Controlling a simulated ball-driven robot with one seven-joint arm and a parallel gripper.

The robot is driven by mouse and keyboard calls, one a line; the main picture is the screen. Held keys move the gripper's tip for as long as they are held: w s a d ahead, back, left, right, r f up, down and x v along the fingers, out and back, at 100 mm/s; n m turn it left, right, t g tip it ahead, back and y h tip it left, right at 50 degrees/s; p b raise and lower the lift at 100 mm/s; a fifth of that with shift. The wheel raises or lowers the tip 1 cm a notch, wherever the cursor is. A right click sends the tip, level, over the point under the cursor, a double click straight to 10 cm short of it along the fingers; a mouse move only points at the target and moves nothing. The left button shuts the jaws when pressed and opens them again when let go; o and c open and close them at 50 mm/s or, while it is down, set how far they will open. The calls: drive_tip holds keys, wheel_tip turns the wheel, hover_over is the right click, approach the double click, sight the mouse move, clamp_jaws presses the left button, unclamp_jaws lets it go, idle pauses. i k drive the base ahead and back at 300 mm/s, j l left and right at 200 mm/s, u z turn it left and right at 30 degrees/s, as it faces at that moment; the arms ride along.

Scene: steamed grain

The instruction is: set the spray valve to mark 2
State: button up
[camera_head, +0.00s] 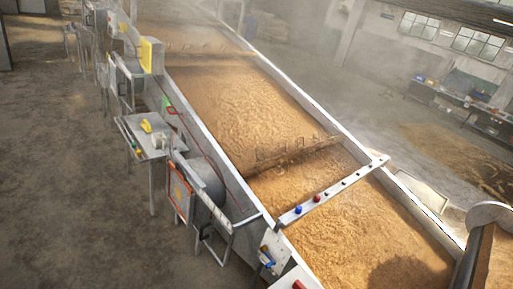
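A long metal trough (335,128) full of tan steamed grain runs from the upper left to the lower right. A pale bar (333,188) crosses it, with a blue knob (298,210), a red knob (317,198) and several small dark spots along it. A blue handle (267,259) sits on a light plate (274,243) at the trough's near left side. I cannot tell which of these is the spray valve, and no mark 2 is readable. My gripper is not in view.
A small metal table (150,140) with a yellow item (146,125) stands left of the trough. A grey drum (206,180) and an orange-edged panel (180,192) stand beside it. The floor at lower left (80,220) is clear. Haze hangs at the back.

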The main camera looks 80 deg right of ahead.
sight(264, 249)
drive_tip(key=z, duration=2.4)
drive_tip(key=i+j+z, duration=0.1)
drive_tip(key=i+z, duration=0.35)
drive_tip(key=i, duration=0.55)
